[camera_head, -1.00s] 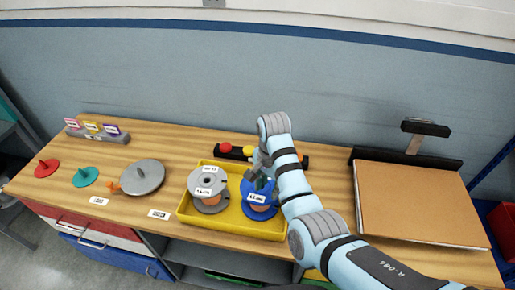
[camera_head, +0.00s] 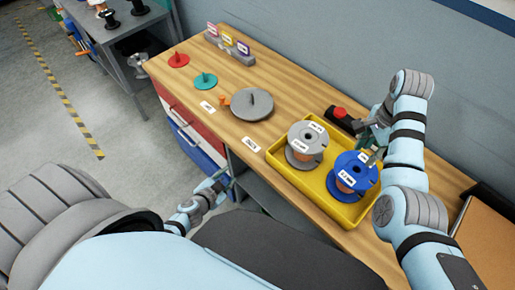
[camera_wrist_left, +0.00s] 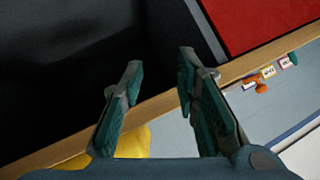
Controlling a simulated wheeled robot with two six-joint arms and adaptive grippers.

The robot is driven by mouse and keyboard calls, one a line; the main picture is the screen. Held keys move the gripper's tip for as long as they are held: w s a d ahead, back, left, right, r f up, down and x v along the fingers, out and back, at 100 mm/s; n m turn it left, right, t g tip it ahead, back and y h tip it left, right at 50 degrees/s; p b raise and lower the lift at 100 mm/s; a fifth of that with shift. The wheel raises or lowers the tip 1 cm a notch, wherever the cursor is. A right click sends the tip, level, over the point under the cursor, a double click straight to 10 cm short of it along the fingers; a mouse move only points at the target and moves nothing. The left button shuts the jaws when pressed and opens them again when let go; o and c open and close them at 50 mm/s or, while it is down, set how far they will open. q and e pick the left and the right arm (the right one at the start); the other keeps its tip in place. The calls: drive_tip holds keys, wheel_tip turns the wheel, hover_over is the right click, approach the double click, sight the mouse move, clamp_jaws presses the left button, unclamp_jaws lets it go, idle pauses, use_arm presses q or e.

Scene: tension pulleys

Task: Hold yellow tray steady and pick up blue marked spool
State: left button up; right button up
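The yellow tray (camera_head: 300,180) lies on the wooden bench at its front edge. A grey spool (camera_head: 305,140) and a blue spool (camera_head: 353,172) stand in it, each with white labels. My right gripper (camera_head: 370,143) is at the upper rim of the blue spool; its fingers are partly hidden and I cannot tell whether they grip it. My left gripper (camera_head: 224,184) is low in front of the bench, left of the tray and apart from it. In the left wrist view its two fingers (camera_wrist_left: 158,60) are spread with nothing between them; a yellow piece of the tray (camera_wrist_left: 135,143) shows behind.
A grey disc with a peg (camera_head: 252,103), a teal pulley (camera_head: 205,80) and a red pulley (camera_head: 179,60) lie left of the tray. A red button box (camera_head: 340,114) is behind it. A brown panel (camera_head: 488,235) is at the right. Drawers are under the bench.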

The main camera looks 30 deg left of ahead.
sight(284, 136)
use_arm(q)
drive_tip(key=w+d+r+t+h, duration=0.1)
drive_tip(key=w+d+r+h, duration=0.2)
drive_tip(key=r, duration=0.5)
drive_tip(key=w+d+r+t+h, duration=0.1)
drive_tip(key=w+d+r+h, duration=0.1)
drive_tip(key=w+d+r, duration=0.45)
drive_tip(key=shift+n, duration=0.9)
drive_tip(key=x, duration=0.5)
drive_tip(key=f+x, duration=0.1)
drive_tip(key=x, duration=0.5)
drive_tip(key=shift+f, duration=0.25)
clamp_jaws()
